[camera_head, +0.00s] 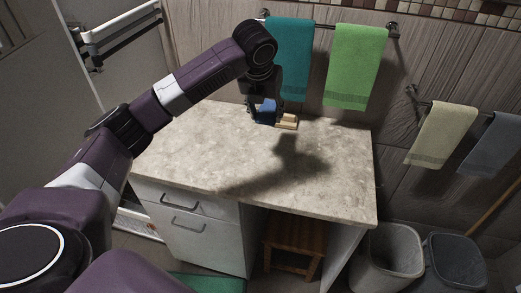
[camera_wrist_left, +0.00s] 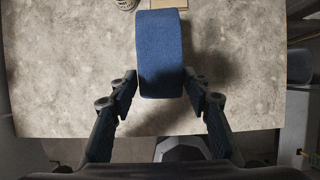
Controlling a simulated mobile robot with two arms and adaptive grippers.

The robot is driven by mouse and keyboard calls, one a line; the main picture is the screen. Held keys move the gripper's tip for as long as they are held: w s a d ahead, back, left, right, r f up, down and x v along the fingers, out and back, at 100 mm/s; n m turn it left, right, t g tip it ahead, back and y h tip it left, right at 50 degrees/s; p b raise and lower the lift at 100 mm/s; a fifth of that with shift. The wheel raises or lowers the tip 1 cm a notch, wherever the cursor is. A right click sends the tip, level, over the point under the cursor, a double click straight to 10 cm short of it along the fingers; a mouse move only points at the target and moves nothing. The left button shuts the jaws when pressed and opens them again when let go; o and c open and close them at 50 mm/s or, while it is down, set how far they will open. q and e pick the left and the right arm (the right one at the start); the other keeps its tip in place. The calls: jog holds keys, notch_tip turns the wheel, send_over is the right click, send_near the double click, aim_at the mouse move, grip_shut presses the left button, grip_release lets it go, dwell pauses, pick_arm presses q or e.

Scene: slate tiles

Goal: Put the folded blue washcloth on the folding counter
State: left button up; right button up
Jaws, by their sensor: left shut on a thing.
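The folded blue washcloth (camera_head: 266,115) is at the back of the stone-topped folding counter (camera_head: 200,150). In the left wrist view the washcloth (camera_wrist_left: 162,50) is a long blue roll or fold between the two fingers. My left gripper (camera_head: 262,103) points down and is shut on the washcloth; its fingers (camera_wrist_left: 160,88) also show in the wrist view. The gripper hides part of the cloth in the head view. I cannot tell whether the cloth touches the counter top. My right gripper is not in view.
A tan block (camera_head: 288,121) lies right beside the cloth. Teal (camera_head: 291,60) and green (camera_head: 355,65) towels hang on the wall behind. A wooden stool (camera_head: 292,240) stands under the counter, with grey bins (camera_head: 388,256) at right. The counter's front and right are clear.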

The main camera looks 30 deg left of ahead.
aim_at(266, 159)
pick_arm(q)
notch_tip(266, 159, down, 17)
jog(key=shift+r+p, duration=0.1)
jog(key=shift+p, duration=0.95)
jog(key=o, duration=1)
jog(key=shift+o, duration=0.2)
jog(key=b+v, duration=0.1)
jog(key=v, duration=1.1)
